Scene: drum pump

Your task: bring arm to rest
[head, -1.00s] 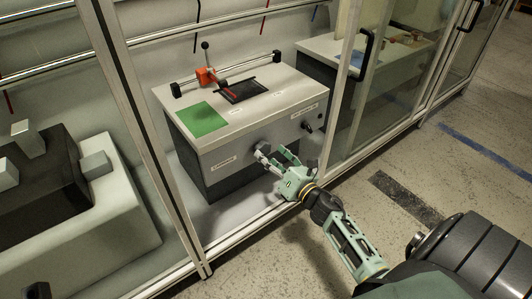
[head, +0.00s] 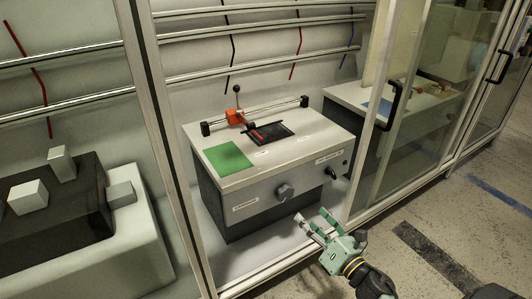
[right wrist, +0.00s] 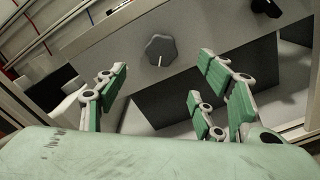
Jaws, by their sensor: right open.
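My right gripper (head: 313,218) is open and empty at the lower right of the head view. It is in front of the white and dark grey machine box (head: 285,150), below and right of its round grey knob (head: 285,191). In the right wrist view, my spread green-padded fingers (right wrist: 155,88) have nothing between them. The knob (right wrist: 160,49) is beyond them, apart from the fingers. My left gripper is not in view.
A black handle (head: 331,173) is on the front. A glass door (head: 410,110) stands open at right.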

